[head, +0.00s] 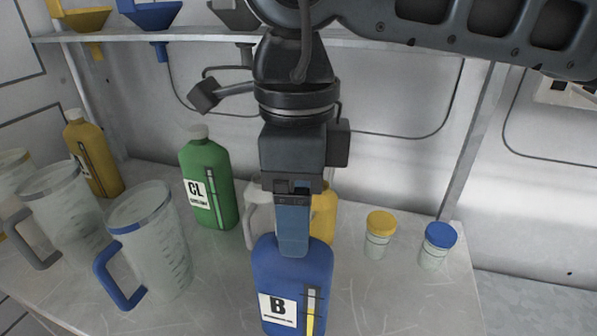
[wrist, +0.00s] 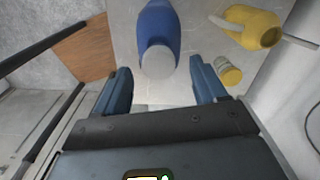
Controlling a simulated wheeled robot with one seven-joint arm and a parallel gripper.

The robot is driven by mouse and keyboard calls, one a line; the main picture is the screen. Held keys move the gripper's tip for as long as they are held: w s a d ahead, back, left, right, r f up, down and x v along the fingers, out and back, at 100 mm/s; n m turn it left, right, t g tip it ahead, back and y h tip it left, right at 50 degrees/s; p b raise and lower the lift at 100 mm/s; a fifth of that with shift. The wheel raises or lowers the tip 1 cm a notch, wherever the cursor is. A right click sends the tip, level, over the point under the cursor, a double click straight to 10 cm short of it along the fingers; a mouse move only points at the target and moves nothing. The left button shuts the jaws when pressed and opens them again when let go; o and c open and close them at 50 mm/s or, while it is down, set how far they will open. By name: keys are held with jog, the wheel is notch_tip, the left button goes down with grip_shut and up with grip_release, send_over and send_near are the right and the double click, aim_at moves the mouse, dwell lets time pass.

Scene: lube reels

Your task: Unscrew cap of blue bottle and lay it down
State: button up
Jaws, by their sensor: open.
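The blue bottle (head: 270,272) with a "B" label stands upright on the bench in the head view, at lower centre. My gripper (head: 293,250) points down at its top, and the finger hides the cap there. In the wrist view the bottle (wrist: 155,25) shows with its pale grey cap (wrist: 160,66) on it. My gripper (wrist: 165,90) is open, with one blue finger to each side of the cap and a gap on both sides. The fingers do not appear to touch the cap.
A green bottle (head: 207,185) stands left of it, with measuring jugs (head: 150,240) further left. Jars with a yellow lid (head: 381,223) and a blue lid (head: 440,235) stand right. Bench at front right (head: 410,300) is clear.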

jog(key=shift+f, duration=0.3)
jog(key=c, duration=1.1)
jog(key=shift+f+n+b, duration=0.15)
jog(key=shift+n+b, duration=0.65)
jog(key=shift+w+n+b, duration=0.1)
jog(key=shift+n+b, duration=0.45)
jog(key=shift+n, duration=0.25)
jog(key=shift+n+b, duration=0.4)
jog(key=shift+n, duration=0.7)
